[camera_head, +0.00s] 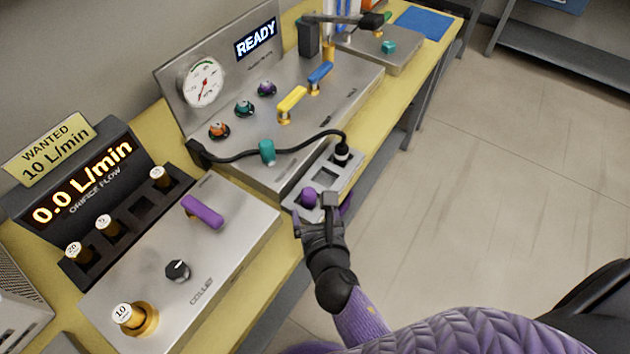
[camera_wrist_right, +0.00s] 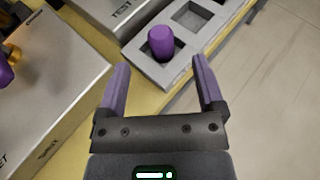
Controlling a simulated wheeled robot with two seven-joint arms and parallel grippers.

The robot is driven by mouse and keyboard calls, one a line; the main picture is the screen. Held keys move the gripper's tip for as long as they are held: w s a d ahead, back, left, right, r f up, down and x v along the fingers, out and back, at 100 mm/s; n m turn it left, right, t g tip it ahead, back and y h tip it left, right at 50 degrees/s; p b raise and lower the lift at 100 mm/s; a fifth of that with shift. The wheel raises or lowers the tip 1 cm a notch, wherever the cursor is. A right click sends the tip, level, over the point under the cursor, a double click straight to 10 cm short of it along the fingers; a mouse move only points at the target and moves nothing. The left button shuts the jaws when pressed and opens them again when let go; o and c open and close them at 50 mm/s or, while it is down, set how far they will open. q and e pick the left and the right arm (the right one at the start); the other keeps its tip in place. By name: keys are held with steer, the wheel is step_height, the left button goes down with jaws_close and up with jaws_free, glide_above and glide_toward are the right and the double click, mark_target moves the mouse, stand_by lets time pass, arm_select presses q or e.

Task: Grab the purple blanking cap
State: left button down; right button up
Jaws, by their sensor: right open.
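The purple blanking cap (camera_head: 309,196) stands upright in the near socket of a grey tray (camera_head: 291,201) at the front of the test bench. It also shows in the right wrist view (camera_wrist_right: 162,42), standing in its square recess. My right gripper (camera_head: 314,207) is close to the cap on its near side. In the right wrist view its two fingers (camera_wrist_right: 163,78) are apart, with the cap ahead of the gap between them. Nothing is held. My left gripper is not in the head view.
A black connector (camera_head: 342,150) with a cable sits in the tray's far socket; the middle socket (camera_head: 326,177) is empty. The collet unit (camera_head: 235,245) with a purple lever (camera_head: 202,212) stands to the left.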

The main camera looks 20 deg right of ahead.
mark_target(310, 198)
steer(key=b+x, duration=0.2)
steer(key=x, duration=0.5)
steer(key=shift+f, duration=0.15)
steer(key=shift+w, duration=0.15)
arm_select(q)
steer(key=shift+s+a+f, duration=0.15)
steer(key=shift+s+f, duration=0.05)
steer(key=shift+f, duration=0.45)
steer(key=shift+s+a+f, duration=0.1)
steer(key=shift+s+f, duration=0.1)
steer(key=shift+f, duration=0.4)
arm_select(e)
steer(key=shift+c, duration=0.3)
jaws_close()
